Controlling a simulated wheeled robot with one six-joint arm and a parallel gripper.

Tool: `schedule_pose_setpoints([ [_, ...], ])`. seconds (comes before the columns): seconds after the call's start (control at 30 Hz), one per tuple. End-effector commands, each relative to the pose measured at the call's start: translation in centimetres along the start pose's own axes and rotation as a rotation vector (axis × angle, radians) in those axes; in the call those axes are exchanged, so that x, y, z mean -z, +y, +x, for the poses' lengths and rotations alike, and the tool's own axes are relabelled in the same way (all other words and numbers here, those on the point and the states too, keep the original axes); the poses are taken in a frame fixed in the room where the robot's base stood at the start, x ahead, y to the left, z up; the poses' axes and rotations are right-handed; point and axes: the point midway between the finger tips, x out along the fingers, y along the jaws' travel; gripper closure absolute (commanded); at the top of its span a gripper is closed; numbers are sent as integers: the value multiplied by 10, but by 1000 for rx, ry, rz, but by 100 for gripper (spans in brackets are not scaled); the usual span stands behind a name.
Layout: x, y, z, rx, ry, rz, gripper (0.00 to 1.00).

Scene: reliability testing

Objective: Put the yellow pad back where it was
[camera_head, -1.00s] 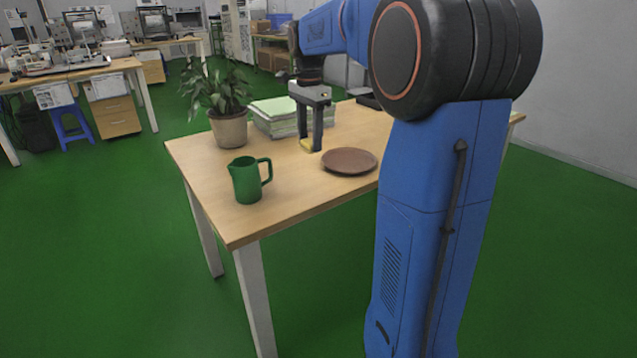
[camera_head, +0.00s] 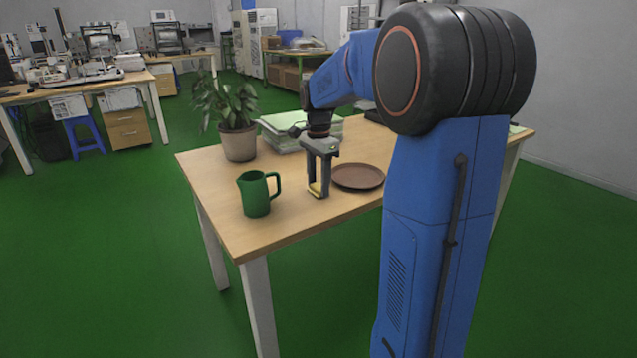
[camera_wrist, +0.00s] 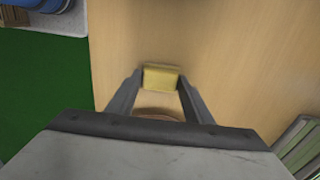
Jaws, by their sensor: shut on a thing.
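The yellow pad (camera_head: 315,188) is a small block held between the fingertips of my gripper (camera_head: 319,189), low over the wooden table. In the wrist view the pad (camera_wrist: 161,79) sits across the gap between the two fingers of my gripper (camera_wrist: 160,80), and its top face shows. I cannot tell whether the pad touches the table. My gripper points down, between the green mug (camera_head: 254,194) on its left and the brown plate (camera_head: 357,177) on its right.
A potted plant (camera_head: 237,142) and a stack of papers (camera_head: 280,134) stand toward the back of the table (camera_head: 240,233). The front edge of the table is clear. In the wrist view a table edge lies left of the pad.

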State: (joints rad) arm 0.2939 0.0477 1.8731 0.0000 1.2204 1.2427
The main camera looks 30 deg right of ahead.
Motion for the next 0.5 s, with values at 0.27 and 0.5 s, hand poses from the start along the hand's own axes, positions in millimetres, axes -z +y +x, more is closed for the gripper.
schedule_pose_setpoints([
  [0.27, 0, 0, 2, 0, 0, 0, 37],
  [0.5, 0, 0, 2, 0, 0, 0, 35],
])
